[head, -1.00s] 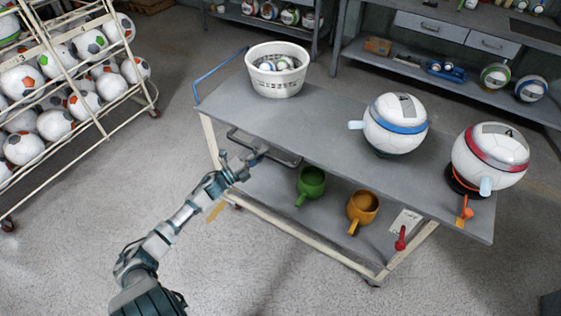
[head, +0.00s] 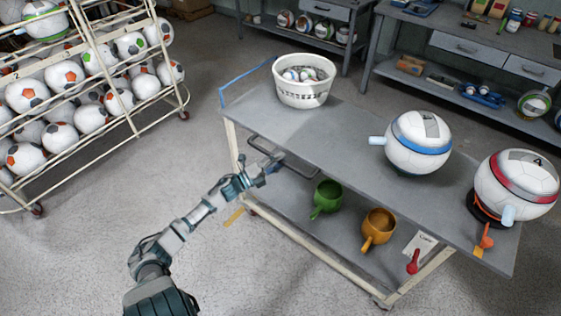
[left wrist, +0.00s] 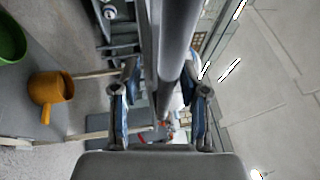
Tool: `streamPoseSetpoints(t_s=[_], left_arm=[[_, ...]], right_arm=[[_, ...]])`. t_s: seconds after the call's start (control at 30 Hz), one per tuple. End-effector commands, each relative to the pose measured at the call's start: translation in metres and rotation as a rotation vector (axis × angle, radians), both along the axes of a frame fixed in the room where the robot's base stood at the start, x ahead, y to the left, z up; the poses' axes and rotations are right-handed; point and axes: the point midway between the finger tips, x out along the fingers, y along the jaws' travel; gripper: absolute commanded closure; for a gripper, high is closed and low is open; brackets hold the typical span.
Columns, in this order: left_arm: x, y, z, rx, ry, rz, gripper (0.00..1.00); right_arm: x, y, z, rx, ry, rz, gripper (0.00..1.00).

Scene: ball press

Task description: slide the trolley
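The trolley (head: 330,135) has a grey top, a lower shelf and cream legs. A dark bar handle (head: 300,172) runs along its near long side, and a blue rail (head: 245,80) stands at its left end. My left gripper (head: 275,163) is at the dark handle. In the left wrist view my left gripper (left wrist: 159,105) has its fingers spread apart, with the grey bar (left wrist: 181,40) passing between them. I cannot tell whether either finger touches the bar. My right gripper is not in view.
On the trolley top are a white basket (head: 304,90), a blue-banded ball-shaped pot (head: 419,143) and a red-banded one (head: 517,188). The shelf holds a green cup (head: 327,196) and an orange cup (head: 378,227). A ball rack (head: 90,90) stands left; floor between is clear.

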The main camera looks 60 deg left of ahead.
Motion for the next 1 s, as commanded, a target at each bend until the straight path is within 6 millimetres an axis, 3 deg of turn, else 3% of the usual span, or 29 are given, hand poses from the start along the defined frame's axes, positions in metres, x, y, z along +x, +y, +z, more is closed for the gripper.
streamPoseSetpoints(t_s=[0.27,0.7,1.0], left_arm=[[-0.008,-0.001,0.0,0.001,-0.001,-0.001,0.57],[-0.094,0.013,-0.019,-0.002,0.002,0.001,0.57],[-0.116,0.016,-0.023,-0.002,0.0,0.0,0.57]], right_arm=[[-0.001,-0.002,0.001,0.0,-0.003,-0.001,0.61],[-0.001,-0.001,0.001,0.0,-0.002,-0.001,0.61],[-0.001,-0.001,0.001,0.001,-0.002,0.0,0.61]])
